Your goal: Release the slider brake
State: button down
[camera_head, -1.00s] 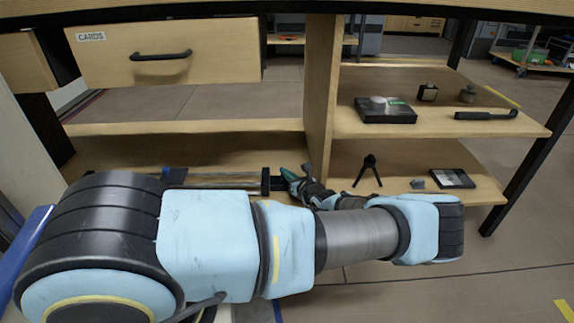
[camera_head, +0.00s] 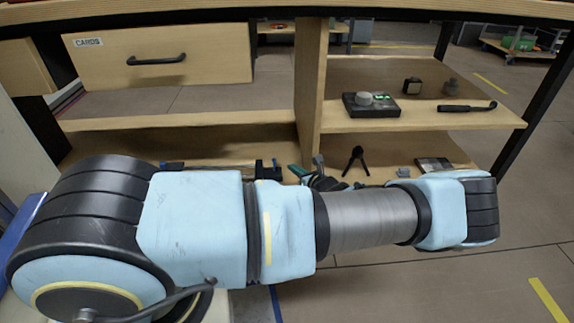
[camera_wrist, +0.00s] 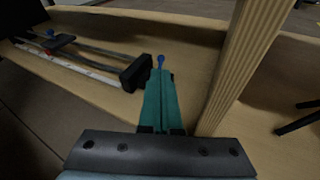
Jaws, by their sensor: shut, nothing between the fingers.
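The slider is a set of parallel rails (camera_wrist: 75,61) on the lower shelf, with a dark carriage (camera_wrist: 58,43) bearing a blue knob at the left. A black end block (camera_wrist: 136,73) closes the rails at the right; it also shows in the head view (camera_head: 268,170). A blue ball knob (camera_wrist: 160,60) on a short stem stands just beyond my fingertips, right of the end block. I cannot tell what it is fixed to, or which knob is the brake. My gripper (camera_wrist: 158,74), with teal fingers, is shut and empty; in the head view it (camera_head: 299,170) is partly hidden by my arm.
A wooden upright (camera_wrist: 245,65) stands close right of my gripper. Beyond it, a small black tripod (camera_head: 355,160) stands on the lower shelf. A black device (camera_head: 370,106) sits on the shelf above. A drawer labelled CARDS (camera_head: 160,55) hangs upper left.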

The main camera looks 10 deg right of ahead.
jog(key=shift+r+v, duration=0.15)
jog(key=shift+v, duration=0.6)
jog(key=shift+r+v, duration=0.15)
jog(key=shift+v, duration=0.6)
jog(key=shift+w, duration=0.15)
